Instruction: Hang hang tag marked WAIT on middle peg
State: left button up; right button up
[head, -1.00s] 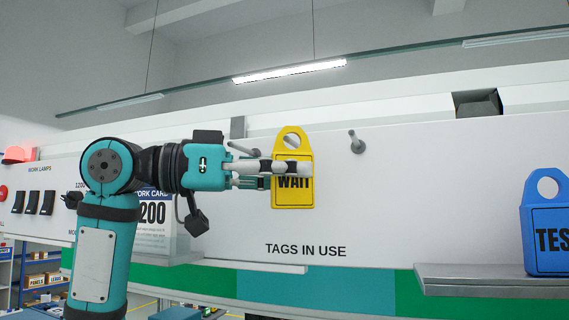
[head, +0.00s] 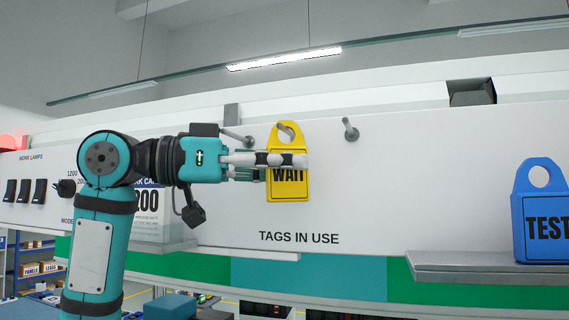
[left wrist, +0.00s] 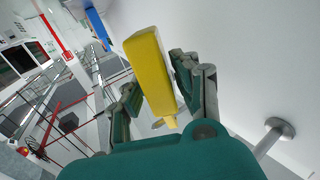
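The yellow hang tag marked WAIT (head: 287,187) hangs upright in front of the white panel, eyelet up. My left gripper (head: 280,160) is shut on it from the left, with a finger across its front. In the left wrist view the tag (left wrist: 152,70) shows nearly edge-on between the fingers. Grey shows inside the eyelet in the head view. A grey tip (left wrist: 158,124) shows beside the tag's narrow end in the wrist view. I cannot tell for certain whether the middle peg is through the eyelet. My right gripper is not in view.
A left peg (head: 236,135) and a right peg (head: 350,130) stick out from the panel on either side. A blue TEST tag (head: 541,195) stands on a grey shelf (head: 480,268) at right. Black switches (head: 25,190) and a work card (head: 150,205) are at left.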

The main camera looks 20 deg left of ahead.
pick_arm(q)
jog(key=o, duration=0.3)
jog(key=v, duration=1.2)
